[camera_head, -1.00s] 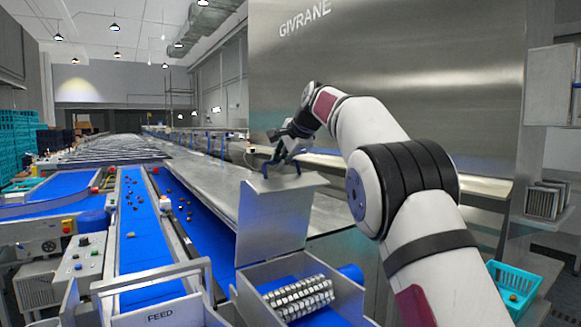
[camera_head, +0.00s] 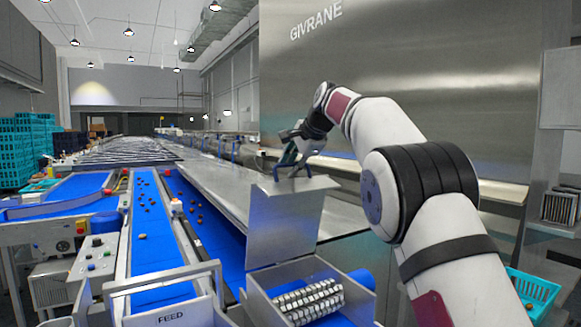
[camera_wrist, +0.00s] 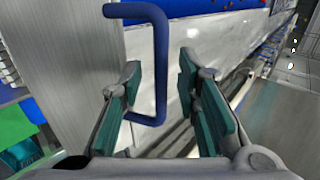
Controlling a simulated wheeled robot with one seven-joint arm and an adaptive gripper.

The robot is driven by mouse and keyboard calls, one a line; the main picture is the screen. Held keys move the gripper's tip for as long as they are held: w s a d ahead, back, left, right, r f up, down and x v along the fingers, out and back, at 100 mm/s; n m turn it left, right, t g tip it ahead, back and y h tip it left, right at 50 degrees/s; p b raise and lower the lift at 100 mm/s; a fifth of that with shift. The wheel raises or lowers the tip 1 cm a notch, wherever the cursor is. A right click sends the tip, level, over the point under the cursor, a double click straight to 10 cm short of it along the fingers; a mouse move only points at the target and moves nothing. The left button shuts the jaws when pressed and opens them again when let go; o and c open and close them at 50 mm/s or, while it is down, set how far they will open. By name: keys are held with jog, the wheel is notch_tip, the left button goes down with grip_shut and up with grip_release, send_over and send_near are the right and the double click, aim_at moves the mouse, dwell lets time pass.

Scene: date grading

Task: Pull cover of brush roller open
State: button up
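The brush roller (camera_head: 308,300), with rows of pale bristles, lies in a metal housing at the bottom of the head view. Its flat metal cover (camera_head: 285,225) stands raised, close to upright, at the housing's far edge. The cover's brushed face (camera_wrist: 75,70) fills the left of the wrist view. A blue bar handle (camera_wrist: 161,60) sticks out from it. My gripper (camera_wrist: 160,85) is open, with its green-padded fingers apart. The handle's lower part shows between the fingers, without clear contact on both sides. In the head view my gripper (camera_head: 291,158) is at the cover's top edge.
Blue belts (camera_head: 150,245) with scattered dates run away on the left, beside a control box (camera_head: 95,260). A large steel cabinet (camera_head: 400,75) stands behind my arm. A teal basket (camera_head: 532,290) is at the lower right.

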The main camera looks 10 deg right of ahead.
jog(key=v, duration=1.1)
jog(key=shift+s, duration=0.1)
jog(key=s+d+f+n+g+h, duration=0.1)
jog(key=s+f+n, duration=0.2)
jog(key=s, duration=0.8)
jog(key=s+d+f+n+g+h, duration=0.1)
jog(key=s+f+n, duration=0.25)
jog(key=s, duration=0.85)
jog(key=s+d+f+n+g+h, duration=0.1)
jog(key=s+f+n, duration=0.6)
jog(key=s+f, duration=1.3)
jog(key=s+d, duration=0.1)
jog(key=s, duration=0.3)
jog(key=shift+g+h, duration=0.3)
jog(key=shift+g, duration=0.1)
